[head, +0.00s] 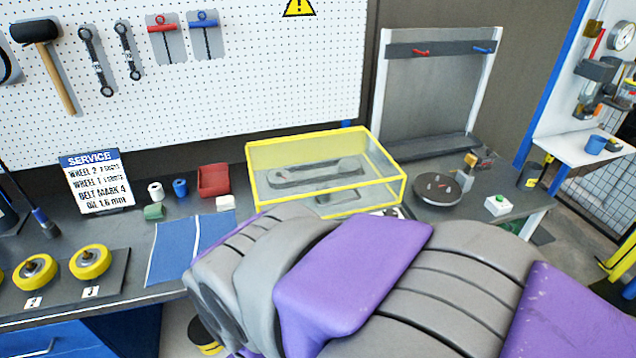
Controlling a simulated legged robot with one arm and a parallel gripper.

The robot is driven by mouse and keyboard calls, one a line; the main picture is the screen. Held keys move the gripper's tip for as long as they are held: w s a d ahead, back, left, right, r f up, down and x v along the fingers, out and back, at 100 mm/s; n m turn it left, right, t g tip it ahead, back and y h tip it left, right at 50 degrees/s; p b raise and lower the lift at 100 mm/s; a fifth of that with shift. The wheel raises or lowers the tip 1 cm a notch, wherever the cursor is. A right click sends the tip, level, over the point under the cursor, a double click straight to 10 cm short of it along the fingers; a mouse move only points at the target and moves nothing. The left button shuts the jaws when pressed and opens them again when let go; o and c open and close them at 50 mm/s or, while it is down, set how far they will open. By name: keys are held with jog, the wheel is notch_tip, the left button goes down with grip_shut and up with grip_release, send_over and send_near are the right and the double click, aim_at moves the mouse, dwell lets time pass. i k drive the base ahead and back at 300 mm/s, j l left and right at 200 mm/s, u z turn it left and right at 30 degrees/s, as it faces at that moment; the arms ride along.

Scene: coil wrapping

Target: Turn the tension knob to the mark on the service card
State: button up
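The service card (97,182) stands upright at the back left of the bench. Under its blue header it has lines for wheel 2, wheel 1, belt and oil; the belt line reads "BELT MARK 4". I cannot make out the tension knob. A small part of a white marked surface (390,212) shows just behind my arm, in front of the yellow-framed clear cover (325,172); most of it is hidden. My purple and grey arm crosses the foreground. My gripper is not visible.
Yellow wheels (90,262) sit on a dark board at the left. A blue mat (185,247) lies beside it. A red bin (213,180) stands behind.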

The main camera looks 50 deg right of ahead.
aim_at(388, 212)
jog(key=z, duration=0.45)
jog(key=i+z, duration=0.15)
jog(key=z, duration=0.3)
jog(key=i+z, duration=0.1)
jog(key=z, duration=0.75)
jog(key=i, duration=0.05)
